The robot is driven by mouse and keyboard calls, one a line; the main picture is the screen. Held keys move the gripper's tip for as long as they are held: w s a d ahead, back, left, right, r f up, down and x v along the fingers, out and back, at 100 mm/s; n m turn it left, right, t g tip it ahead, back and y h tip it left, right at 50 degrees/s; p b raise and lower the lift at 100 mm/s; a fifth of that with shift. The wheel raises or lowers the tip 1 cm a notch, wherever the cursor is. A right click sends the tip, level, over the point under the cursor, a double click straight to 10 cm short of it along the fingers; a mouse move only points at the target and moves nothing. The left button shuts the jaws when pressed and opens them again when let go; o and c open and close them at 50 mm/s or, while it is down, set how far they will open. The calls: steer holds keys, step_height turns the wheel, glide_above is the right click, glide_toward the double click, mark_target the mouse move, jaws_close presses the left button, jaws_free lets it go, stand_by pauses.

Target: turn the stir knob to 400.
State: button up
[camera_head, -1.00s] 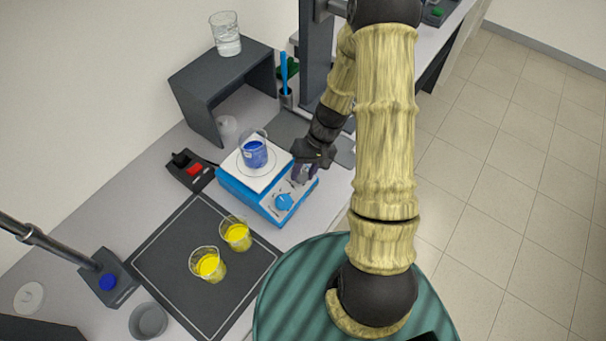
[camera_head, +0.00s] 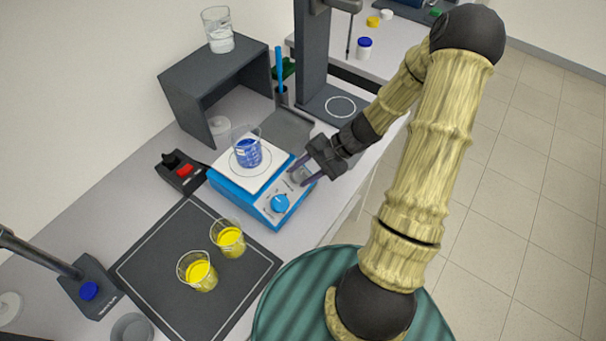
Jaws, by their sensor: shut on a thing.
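The blue stirrer hotplate (camera_head: 236,195) stands on the bench with a white top plate, and a beaker of blue liquid (camera_head: 248,153) sits on that plate. Its front panel carries a blue knob (camera_head: 280,203) at the near end, uncovered. My gripper (camera_head: 301,174) is at the far end of the same panel, shut on a pale grey knob (camera_head: 299,176). The fingers partly cover this knob, and its pointer and scale are too small to read. I cannot tell from the markings which knob is for stirring.
Two beakers of yellow liquid (camera_head: 200,276) stand on a dark mat (camera_head: 150,270) in front. A black box with a red switch (camera_head: 184,171) is left of the hotplate. A dark shelf (camera_head: 215,85) and a stand (camera_head: 318,60) are behind.

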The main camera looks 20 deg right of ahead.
steer(key=shift+m+t, duration=0.3)
steer(key=shift+m, duration=0.4)
steer(key=o, duration=1)
steer(key=b+v, duration=0.1)
steer(key=v, duration=0.7)
steer(key=b+v, duration=0.1)
steer(key=v, duration=0.8)
steer(key=shift+s+d+f, duration=0.1)
steer(key=shift+s+d, duration=0.05)
steer(key=shift+d, duration=0.25)
